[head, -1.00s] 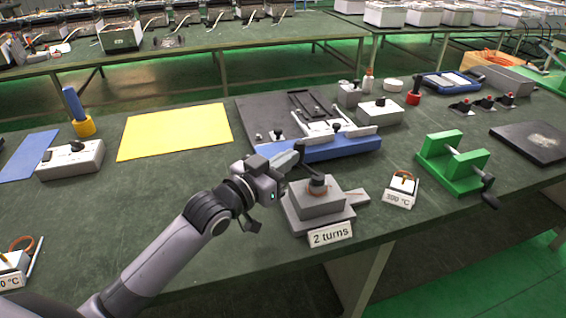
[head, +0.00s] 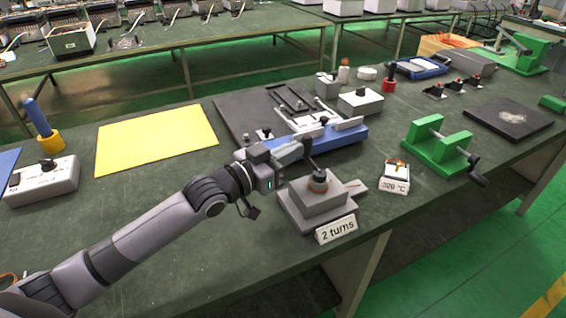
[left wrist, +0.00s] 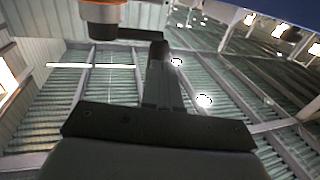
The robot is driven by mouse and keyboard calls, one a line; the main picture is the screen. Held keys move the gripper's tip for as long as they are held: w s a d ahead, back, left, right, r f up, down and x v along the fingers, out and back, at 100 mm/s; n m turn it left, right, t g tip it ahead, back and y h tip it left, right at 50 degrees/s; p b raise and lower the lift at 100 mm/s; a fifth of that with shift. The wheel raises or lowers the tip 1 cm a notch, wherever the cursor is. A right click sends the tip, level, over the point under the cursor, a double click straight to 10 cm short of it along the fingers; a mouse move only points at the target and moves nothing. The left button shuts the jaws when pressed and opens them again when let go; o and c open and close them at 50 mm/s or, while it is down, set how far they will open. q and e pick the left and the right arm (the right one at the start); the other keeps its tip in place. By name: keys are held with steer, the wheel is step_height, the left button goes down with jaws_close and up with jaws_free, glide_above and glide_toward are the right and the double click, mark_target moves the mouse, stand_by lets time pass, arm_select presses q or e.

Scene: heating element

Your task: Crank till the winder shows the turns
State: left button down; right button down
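The winder (head: 318,205) is a grey block on a grey base with a dark crank on top and a copper-coloured ring under the crank's hub. A white "2 turns" sign (head: 337,230) stands at its front. My left gripper (head: 300,149) is at the crank's upright handle, just behind and left of the hub. In the left wrist view the crank arm (left wrist: 135,33) runs from the orange-ringed hub (left wrist: 103,12) to the handle, where my left gripper's fingers (left wrist: 163,75) appear closed on it. The fingers partly hide the handle. My right gripper is out of view.
A blue-edged plate fixture (head: 335,138) lies behind the winder. A "300 °C" box (head: 394,178) and a green cranked stand (head: 437,150) are to its right. A yellow sheet (head: 155,138) lies to the left. The bench front left is mostly clear.

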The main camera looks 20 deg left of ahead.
arm_select(q)
steer(key=shift+a+x, duration=0.2)
steer(key=shift+x, duration=1.55)
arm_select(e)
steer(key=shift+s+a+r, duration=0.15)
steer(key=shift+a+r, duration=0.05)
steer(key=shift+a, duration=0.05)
arm_select(q)
steer(key=shift+w, duration=0.2)
steer(key=shift+a+p, duration=0.1)
steer(key=shift+p, duration=0.2)
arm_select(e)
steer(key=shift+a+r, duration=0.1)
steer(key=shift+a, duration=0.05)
